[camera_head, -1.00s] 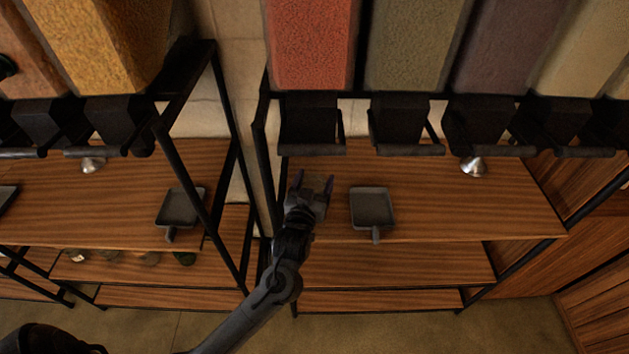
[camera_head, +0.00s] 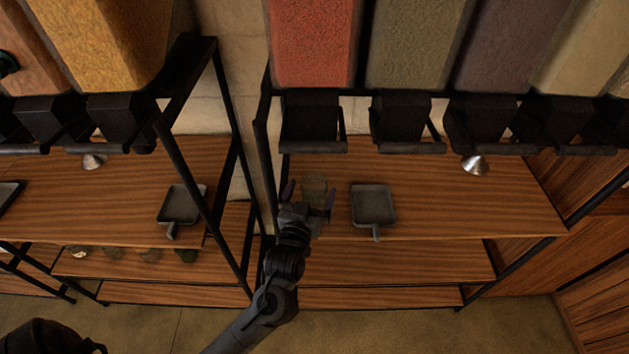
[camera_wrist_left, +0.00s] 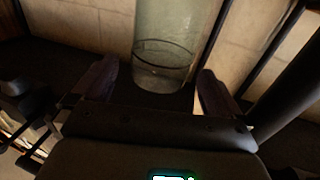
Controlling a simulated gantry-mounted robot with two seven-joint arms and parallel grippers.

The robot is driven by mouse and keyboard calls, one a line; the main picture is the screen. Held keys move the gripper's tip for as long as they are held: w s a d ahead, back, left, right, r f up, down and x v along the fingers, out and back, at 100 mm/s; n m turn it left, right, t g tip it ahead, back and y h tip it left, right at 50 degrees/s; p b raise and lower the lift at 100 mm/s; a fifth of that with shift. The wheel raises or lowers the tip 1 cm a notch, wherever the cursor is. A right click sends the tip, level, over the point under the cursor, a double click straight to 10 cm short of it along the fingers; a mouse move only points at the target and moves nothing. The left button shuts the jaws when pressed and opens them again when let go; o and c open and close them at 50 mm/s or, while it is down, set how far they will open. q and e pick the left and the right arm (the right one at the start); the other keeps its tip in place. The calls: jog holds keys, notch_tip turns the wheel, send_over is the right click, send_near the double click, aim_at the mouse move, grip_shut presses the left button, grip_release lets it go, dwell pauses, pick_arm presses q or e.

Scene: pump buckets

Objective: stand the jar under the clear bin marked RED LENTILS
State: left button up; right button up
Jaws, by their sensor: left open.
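The clear jar (camera_head: 314,184) stands upright on the upper wooden shelf, below and a little in front of the black dispenser (camera_head: 312,120) of the bin with red-orange contents (camera_head: 313,40). No label on that bin is readable. My left gripper (camera_head: 310,193) is open at the near side of the jar, with one finger on each side. In the left wrist view the jar (camera_wrist_left: 165,60) appears empty, with its lower part between the open fingertips and gaps visible beside it. My right gripper is not in view.
A grey square scoop (camera_head: 373,205) lies right of the jar on the wooden shelf (camera_head: 480,215). A small metal funnel (camera_head: 475,165) is farther right. A black rack post (camera_head: 262,165) stands close on the left. Another scoop (camera_head: 181,205) lies on the left rack.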

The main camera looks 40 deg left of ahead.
pick_arm(q)
jog(key=v, duration=0.5)
jog(key=shift+s+d, duration=0.15)
jog(key=shift+s, duration=0.15)
jog(key=s+d+f+m+g+h, duration=0.45)
jog(key=s+d+f+h, duration=0.2)
jog(key=f, duration=0.25)
jog(key=s+d+f+m+g, duration=0.1)
jog(key=s+f+g, duration=0.1)
jog(key=s+g, duration=0.2)
jog(key=s+d+f+m+g+h, duration=0.1)
jog(key=s+f+g, duration=0.2)
jog(key=s, duration=0.5)
jog(key=shift+s+d+g, duration=0.2)
jog(key=shift+s+g, duration=0.1)
jog(key=shift+g, duration=0.35)
jog(key=shift+f+m, duration=0.1)
jog(key=shift+m, duration=0.15)
